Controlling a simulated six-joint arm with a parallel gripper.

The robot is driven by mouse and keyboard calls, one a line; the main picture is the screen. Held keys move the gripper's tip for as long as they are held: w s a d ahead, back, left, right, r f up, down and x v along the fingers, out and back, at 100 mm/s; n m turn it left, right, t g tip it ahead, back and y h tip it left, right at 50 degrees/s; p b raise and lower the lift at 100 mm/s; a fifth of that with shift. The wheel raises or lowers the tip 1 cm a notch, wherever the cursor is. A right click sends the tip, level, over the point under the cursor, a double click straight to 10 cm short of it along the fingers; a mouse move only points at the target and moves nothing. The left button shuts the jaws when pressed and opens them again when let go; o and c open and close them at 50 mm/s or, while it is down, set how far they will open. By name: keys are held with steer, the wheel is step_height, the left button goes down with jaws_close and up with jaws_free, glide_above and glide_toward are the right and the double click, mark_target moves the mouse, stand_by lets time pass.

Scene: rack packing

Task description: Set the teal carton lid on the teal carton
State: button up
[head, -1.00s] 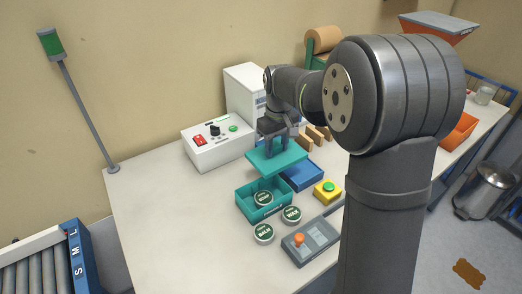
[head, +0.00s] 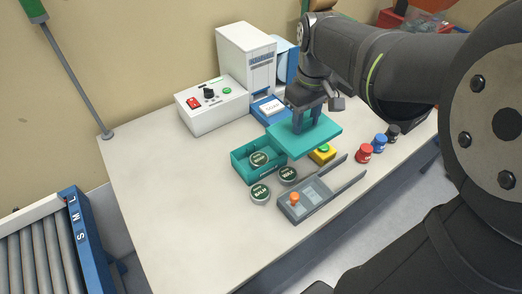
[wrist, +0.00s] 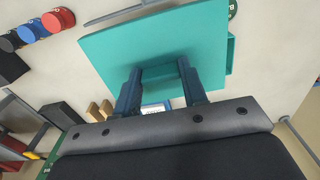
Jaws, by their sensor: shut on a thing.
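The teal carton (head: 243,172) stands open on the table, with a round soap tin (head: 259,159) inside it. My gripper (head: 308,120) is shut on the teal carton lid (head: 322,137). In the wrist view the lid (wrist: 155,45) fills the upper middle between and beyond my gripper's fingers (wrist: 160,85). It hides most of the carton; only an edge (wrist: 231,50) shows at the right.
Two round tins, one marked balm (head: 260,193) and one beside it (head: 288,175), lie before the carton. A grey fixture with an orange knob (head: 310,200), a yellow button box (head: 322,154), and a blue box with a soap label (head: 268,108) are close by. The table's left is clear.

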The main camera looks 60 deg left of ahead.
steer(key=shift+s+a+f, duration=1.25)
steer(key=shift+a+f, duration=0.2)
steer(key=shift+f, duration=0.35)
steer(key=shift+s+a+f, duration=1.25)
steer(key=shift+a+f, duration=0.15)
steer(key=shift+f, duration=0.4)
steer(key=shift+s+a+f, duration=1.25)
steer(key=shift+a+f, duration=0.2)
steer(key=shift+f, duration=0.35)
steer(key=shift+f, duration=0.1)
steer(key=shift+f, duration=0.35)
steer(key=o, duration=1)
steer(key=shift+c, duration=0.2)
step_height(320, 180, up, 13)
steer(key=shift+f, duration=0.15)
